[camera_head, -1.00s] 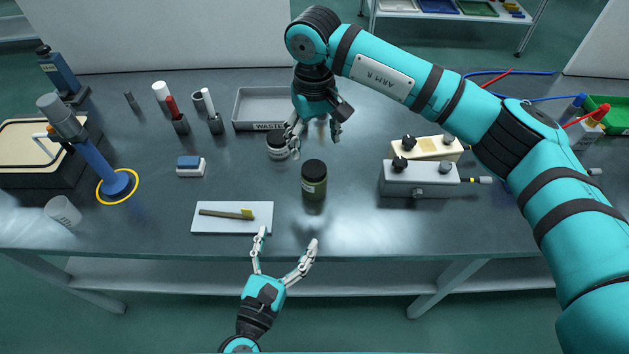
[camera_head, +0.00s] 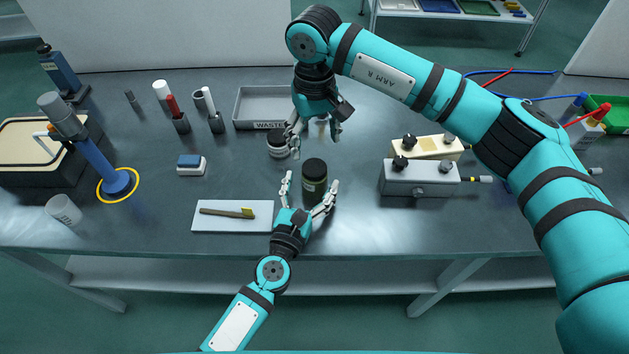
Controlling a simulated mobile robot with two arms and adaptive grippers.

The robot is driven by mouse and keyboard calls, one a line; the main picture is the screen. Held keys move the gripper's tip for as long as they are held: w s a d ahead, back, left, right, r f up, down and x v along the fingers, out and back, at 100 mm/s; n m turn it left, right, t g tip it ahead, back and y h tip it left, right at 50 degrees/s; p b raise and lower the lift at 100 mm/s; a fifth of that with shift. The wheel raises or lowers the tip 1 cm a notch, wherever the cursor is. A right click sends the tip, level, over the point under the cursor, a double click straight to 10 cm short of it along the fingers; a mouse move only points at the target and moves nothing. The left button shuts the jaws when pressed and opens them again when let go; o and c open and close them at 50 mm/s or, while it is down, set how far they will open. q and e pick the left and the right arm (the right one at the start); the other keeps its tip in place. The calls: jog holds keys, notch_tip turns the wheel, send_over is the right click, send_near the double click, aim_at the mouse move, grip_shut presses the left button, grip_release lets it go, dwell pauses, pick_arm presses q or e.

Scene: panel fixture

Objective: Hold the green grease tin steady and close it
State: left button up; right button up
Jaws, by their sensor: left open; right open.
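The green grease tin (camera_head: 314,186) stands upright on the bench, dark olive with a blackish top; I cannot tell whether that top is a lid. My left gripper (camera_head: 311,184) is open, low in front of the tin, with one finger on each side of it and gaps showing. A small round black-topped pot or lid (camera_head: 277,145) with a pale band sits behind and left of the tin. My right gripper (camera_head: 315,144) is open, pointing down just behind the tin, its left finger beside the small round item. Whether they touch is unclear.
A white mat (camera_head: 205,219) with a brush-like tool (camera_head: 226,212) lies left of my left gripper. A grey box with knobs (camera_head: 418,180) stands to the right. Bench between tin and box is clear.

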pick_arm(q)
jog(key=shift+x, duration=1.6)
grip_shut()
